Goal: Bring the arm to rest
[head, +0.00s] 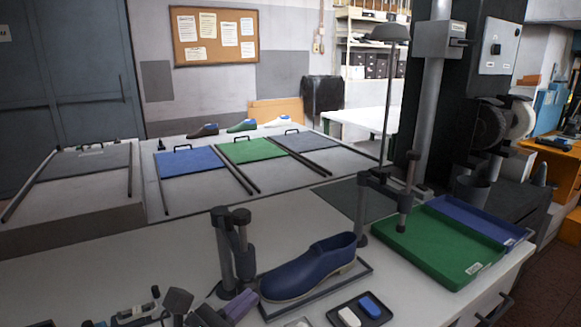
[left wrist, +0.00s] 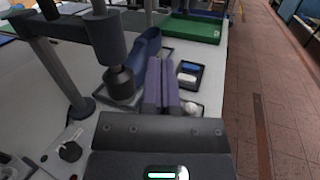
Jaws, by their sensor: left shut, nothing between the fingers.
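My left gripper (head: 238,304) is low at the front of the workbench in the head view, just left of the blue shoe (head: 308,270). Its two purple fingers lie side by side, shut and empty; they also show in the left wrist view (left wrist: 161,84). The shoe stands on a dark-edged plate (head: 355,274), and in the left wrist view it is partly hidden behind the fingers. My right gripper does not show.
A dark clamp post (head: 224,250) stands close behind the gripper, and another (head: 362,210) behind the shoe. A small tray (head: 338,314) holds a white and a blue block. A green tray (head: 440,245) and blue tray (head: 480,220) lie to the right.

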